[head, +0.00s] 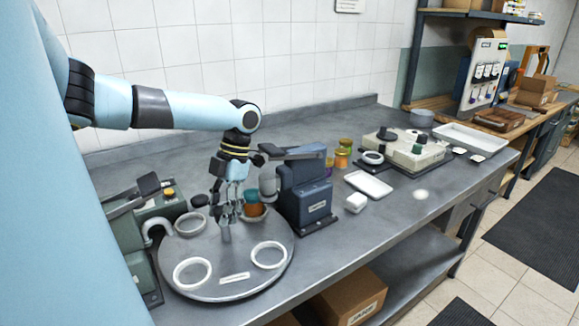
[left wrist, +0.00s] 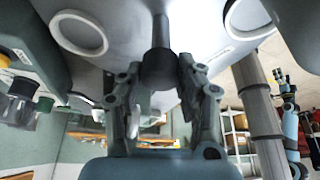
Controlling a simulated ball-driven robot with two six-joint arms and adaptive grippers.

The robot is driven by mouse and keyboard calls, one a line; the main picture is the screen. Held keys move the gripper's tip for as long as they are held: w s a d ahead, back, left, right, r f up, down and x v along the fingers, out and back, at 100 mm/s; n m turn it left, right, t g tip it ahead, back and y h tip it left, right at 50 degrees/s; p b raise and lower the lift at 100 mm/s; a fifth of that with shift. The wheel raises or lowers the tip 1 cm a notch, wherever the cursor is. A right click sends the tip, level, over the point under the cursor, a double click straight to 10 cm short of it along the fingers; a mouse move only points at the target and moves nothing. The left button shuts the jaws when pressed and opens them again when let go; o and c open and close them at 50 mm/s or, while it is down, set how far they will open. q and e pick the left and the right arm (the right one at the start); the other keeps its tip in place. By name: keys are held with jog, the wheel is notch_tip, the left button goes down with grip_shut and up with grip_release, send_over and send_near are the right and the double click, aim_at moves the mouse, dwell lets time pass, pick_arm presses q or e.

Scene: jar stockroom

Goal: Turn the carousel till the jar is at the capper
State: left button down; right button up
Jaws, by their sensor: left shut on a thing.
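The carousel (head: 225,285) is a round grey plate with several white rings on it. An orange-brown jar (head: 254,210) with a teal top stands at its back right, partly behind my gripper and beside a blue machine (head: 305,198) with a lever. A green machine (head: 150,235) with a lever and yellow button stands at the left; I cannot read either label. My left gripper (head: 226,215) is shut on the carousel's upright peg (head: 226,234). In the left wrist view the dark peg (left wrist: 160,65) is between the fingers. My right gripper (left wrist: 281,77) seems to show small there, its jaws unclear.
Several coloured jars (head: 342,157) stand behind the blue machine. A pale machine (head: 408,150) stands further along the bench. The front middle of the bench (head: 385,225) is clear.

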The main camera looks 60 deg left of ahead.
pick_arm(q)
jog(key=shift+d+f+m, duration=0.1)
jog(key=shift+f+m, duration=0.05)
jog(key=shift+m, duration=0.45)
dwell(0.3)
jog(key=c, duration=0.9)
grip_release()
jog(key=shift+o, duration=0.2)
